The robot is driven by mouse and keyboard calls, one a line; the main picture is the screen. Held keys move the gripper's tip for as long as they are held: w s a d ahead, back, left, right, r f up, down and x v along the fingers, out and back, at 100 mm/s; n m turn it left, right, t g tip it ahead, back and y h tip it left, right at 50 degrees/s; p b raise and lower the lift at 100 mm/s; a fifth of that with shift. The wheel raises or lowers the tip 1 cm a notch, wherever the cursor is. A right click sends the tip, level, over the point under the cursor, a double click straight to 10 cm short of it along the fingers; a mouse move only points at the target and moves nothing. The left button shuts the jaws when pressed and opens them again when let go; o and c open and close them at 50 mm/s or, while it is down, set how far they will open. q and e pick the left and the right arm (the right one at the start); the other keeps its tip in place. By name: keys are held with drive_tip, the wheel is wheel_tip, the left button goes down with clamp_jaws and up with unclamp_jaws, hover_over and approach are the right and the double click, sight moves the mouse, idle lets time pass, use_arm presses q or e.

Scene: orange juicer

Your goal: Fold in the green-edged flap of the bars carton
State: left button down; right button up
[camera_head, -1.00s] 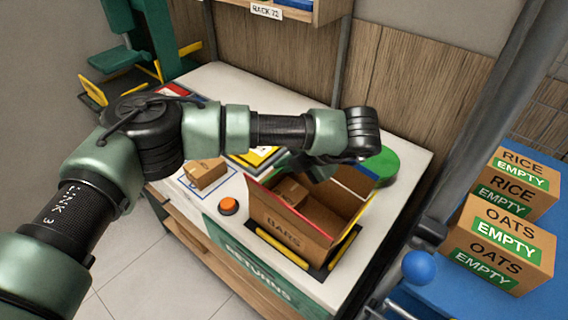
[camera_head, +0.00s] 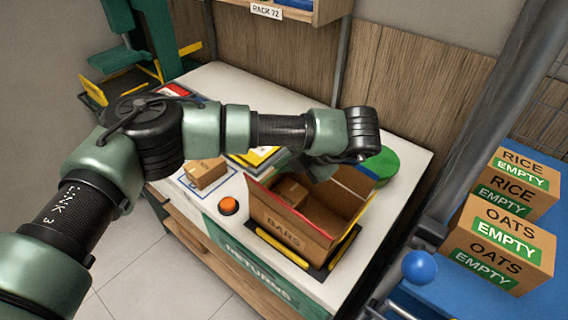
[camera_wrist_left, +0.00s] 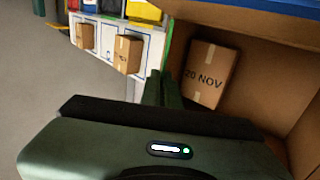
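The open bars carton (camera_head: 283,229) stands on the white returns bench. A small box marked 20 NOV lies inside it; it also shows in the wrist view (camera_wrist_left: 210,74). A red-edged flap (camera_head: 270,202) leans outward on the carton's left side, and another flap (camera_head: 352,181) stands at the far right side. A blue-edged flap (camera_wrist_left: 275,24) crosses the top of the wrist view. My right gripper is out of view.
A small box (camera_head: 206,173) and an orange button (camera_head: 229,206) sit left of the carton. A green round object (camera_head: 380,166) is behind it. Yellow rails (camera_head: 283,247) flank the carton. RICE and OATS boxes (camera_head: 499,243) stand on a blue surface at right.

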use_arm(q)
drive_tip(key=y+b, duration=0.1)
drive_tip(key=b, duration=0.1)
drive_tip(key=f+t+b, duration=0.1)
drive_tip(key=b, duration=0.2)
drive_tip(key=d+f+t+y+b, duration=0.1)
drive_tip(key=b, duration=0.1)
drive_tip(key=shift+s+y+b, duration=0.3)
drive_tip(key=shift+b, duration=0.05)
drive_tip(key=shift+s+d+f+t+y+b, duration=0.1)
drive_tip(key=shift+t+y+b, duration=0.2)
drive_tip(key=shift+y+b, duration=0.25)
drive_tip(key=shift+s+d+f+t+y+b, duration=0.1)
drive_tip(key=shift+t+y+b, duration=0.2)
drive_tip(key=shift+y+b, duration=0.25)
drive_tip(key=shift+a, duration=0.1)
drive_tip(key=c, duration=1.6)
unclamp_jaws()
drive_tip(key=shift+c, duration=0.2)
drive_tip(key=shift+r, duration=0.15)
wheel_tip(320, 180, up, 20)
drive_tip(key=b, duration=0.3)
